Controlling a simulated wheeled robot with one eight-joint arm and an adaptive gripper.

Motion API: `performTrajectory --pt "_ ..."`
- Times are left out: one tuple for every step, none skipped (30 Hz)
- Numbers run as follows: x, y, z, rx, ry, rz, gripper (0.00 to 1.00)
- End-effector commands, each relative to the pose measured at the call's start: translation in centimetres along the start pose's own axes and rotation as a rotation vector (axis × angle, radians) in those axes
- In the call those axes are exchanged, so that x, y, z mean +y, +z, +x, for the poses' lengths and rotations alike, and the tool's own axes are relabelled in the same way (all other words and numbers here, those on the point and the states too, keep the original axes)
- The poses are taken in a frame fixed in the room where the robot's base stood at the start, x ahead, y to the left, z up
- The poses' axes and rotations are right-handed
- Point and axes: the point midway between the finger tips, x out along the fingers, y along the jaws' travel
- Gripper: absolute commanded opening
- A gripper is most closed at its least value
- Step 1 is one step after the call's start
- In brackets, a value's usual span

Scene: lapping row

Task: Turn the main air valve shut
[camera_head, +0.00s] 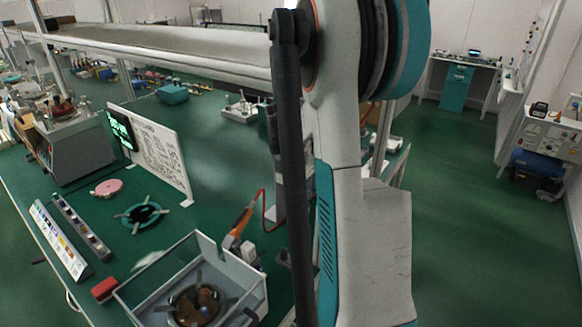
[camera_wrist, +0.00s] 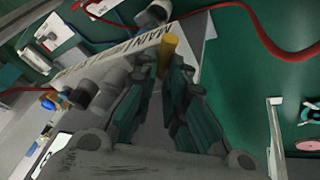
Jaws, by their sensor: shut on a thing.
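In the wrist view, a yellow handle (camera_wrist: 168,50) stands between the tips of my gripper (camera_wrist: 167,72), which is shut on it. I take it for the lever of the main air valve. A white plate (camera_wrist: 128,60) with dark capital letters, the word MAIN among them, lies just behind the handle. The valve's body is mostly hidden by the plate and my fingers. I cannot tell the lever's exact angle to the pipe. In the head view my arm covers much of the middle, and the gripper and valve cannot be clearly made out.
A red hose (camera_wrist: 262,38) curves close past the gripper. In the head view, a clear-walled box (camera_head: 190,287), a teal ring (camera_head: 141,216), a pink disc (camera_head: 107,188) and a white written board (camera_head: 155,150) stand on the green bench.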

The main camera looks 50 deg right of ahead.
Motion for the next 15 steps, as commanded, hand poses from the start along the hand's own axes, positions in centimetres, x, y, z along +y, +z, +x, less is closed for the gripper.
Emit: performTrajectory --pt "0.07 0.03 0.0 0.001 -0.004 -0.009 0.0" --pt "0.12 0.05 0.0 0.003 -0.008 -0.019 0.0" --pt "0.19 0.07 0.0 0.007 -0.016 -0.037 0.0" --pt "0.23 0.08 0.0 0.01 -0.024 -0.053 0.0" --pt "0.28 0.08 0.0 0.015 -0.032 -0.073 0.0" --pt "0.36 0.08 0.01 0.021 -0.043 -0.099 0.0" --pt "0.41 0.08 0.02 0.025 -0.051 -0.118 0.0" --pt "0.49 0.09 0.03 0.029 -0.058 -0.137 0.0" --pt "0.54 0.11 0.05 0.034 -0.068 -0.16 0.0" --pt "0.57 0.11 0.06 0.037 -0.074 -0.176 0.0" --pt "0.59 0.11 0.06 0.04 -0.08 -0.19 0.0" --pt "0.58 0.11 0.07 0.043 -0.086 -0.205 0.0" --pt "0.59 0.11 0.07 0.046 -0.09 -0.215 0.0" --pt "0.6 0.11 0.08 0.047 -0.093 -0.221 0.0" --pt "0.61 0.11 0.08 0.049 -0.095 -0.228 0.0"
